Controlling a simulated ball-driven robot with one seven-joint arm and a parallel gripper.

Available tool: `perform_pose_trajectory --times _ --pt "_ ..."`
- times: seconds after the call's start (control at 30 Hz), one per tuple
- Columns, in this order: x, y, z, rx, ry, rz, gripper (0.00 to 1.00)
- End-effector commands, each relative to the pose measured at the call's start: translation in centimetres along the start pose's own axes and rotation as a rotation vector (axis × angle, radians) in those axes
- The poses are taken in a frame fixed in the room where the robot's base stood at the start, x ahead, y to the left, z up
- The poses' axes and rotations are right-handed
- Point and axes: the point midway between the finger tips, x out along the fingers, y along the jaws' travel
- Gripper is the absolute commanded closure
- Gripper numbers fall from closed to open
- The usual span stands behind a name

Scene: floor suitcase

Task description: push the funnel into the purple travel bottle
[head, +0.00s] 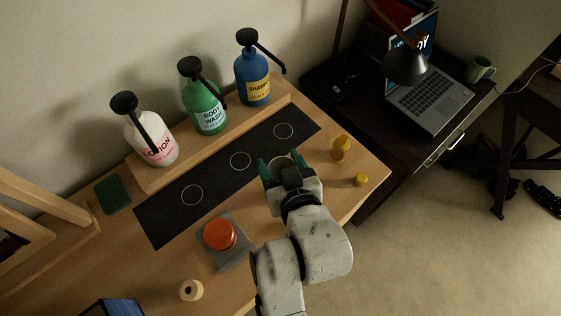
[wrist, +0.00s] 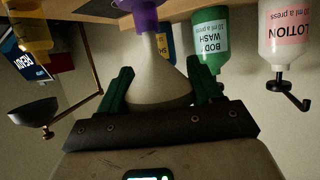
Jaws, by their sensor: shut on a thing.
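The funnel (wrist: 157,78) is a cream cone, held between the green fingers of my gripper (wrist: 159,92). In the wrist view its narrow end meets the purple travel bottle (wrist: 146,16) at the top edge; how deep the spout sits is not clear. A bit of the funnel's pale rim (head: 284,158) shows between the fingers there. The purple bottle is hidden below my gripper in that view.
The lotion (head: 151,142), body wash (head: 204,100) and shampoo (head: 254,80) pump bottles stand on the ledge behind. A yellow bottle (head: 340,149) and yellow cap (head: 361,180) are close to the right.

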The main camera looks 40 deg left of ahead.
Motion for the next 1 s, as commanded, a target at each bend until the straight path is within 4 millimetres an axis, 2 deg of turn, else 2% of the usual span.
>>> perform_pose_trajectory --times 1.0 --pt "0.5 0.0 1.3 0.000 0.000 0.000 0.63"
